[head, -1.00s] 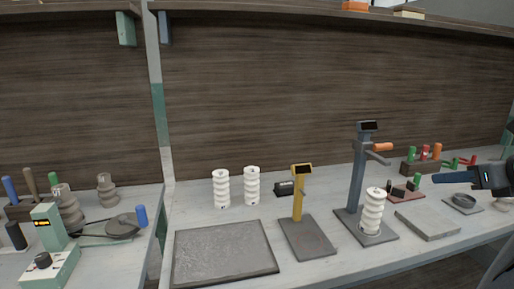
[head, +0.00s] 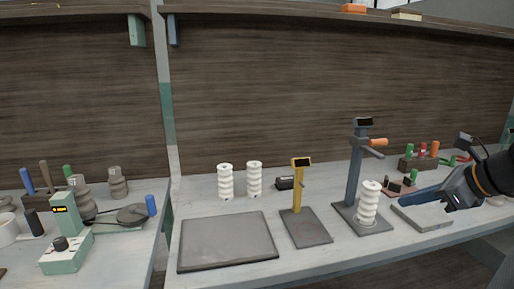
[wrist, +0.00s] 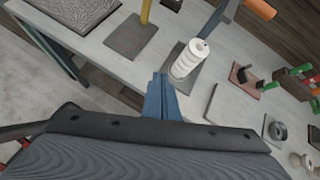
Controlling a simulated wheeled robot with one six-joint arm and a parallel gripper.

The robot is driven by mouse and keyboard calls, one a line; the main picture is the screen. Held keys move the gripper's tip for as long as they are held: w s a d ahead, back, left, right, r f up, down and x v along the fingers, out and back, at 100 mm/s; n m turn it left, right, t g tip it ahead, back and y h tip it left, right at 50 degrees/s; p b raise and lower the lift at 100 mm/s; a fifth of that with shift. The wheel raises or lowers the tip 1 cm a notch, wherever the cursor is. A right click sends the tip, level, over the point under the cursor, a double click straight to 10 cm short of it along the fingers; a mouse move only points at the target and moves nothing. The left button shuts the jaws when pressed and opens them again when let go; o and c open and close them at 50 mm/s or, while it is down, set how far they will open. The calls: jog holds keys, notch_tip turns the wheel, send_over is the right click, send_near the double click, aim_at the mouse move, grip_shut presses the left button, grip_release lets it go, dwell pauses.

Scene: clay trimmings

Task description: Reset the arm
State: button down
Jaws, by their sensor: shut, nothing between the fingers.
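My gripper (head: 407,200) is at the right of the head view, with its blue fingers pointing left above the bench. The fingers are together and nothing is between them. In the wrist view my gripper (wrist: 161,82) also shows closed, its tips beside a white ribbed cylinder (wrist: 188,60) in the picture. That white ribbed cylinder (head: 368,204) stands upright on the base of a dark blue stand (head: 353,178) with an orange handle. My gripper looks apart from it.
A grey slab (head: 424,217) lies below my gripper. A yellow post scale (head: 297,188), two more white ribbed cylinders (head: 225,183) and a grey board (head: 227,242) stand to the left. A tool block (head: 418,164) is at the back right. Space above the bench is open.

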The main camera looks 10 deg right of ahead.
jog(key=s+a+f+n+g+h, duration=0.1)
jog(key=a+f+n, duration=0.3)
jog(key=a+n, duration=0.4)
jog(key=s+a+f+n+g+h, duration=0.1)
jog(key=s+a+f+n+g, duration=0.2)
jog(key=a+n, duration=0.5)
jog(key=s+a+f+n+g+h, duration=0.1)
jog(key=a+f+n+g, duration=0.3)
jog(key=n, duration=0.9)
jog(key=s+a+f, duration=0.1)
jog(key=a+f, duration=0.1)
jog(key=a, duration=0.2)
jog(key=shift+s+a+f+n, duration=0.15)
jog(key=shift+f+n, duration=0.25)
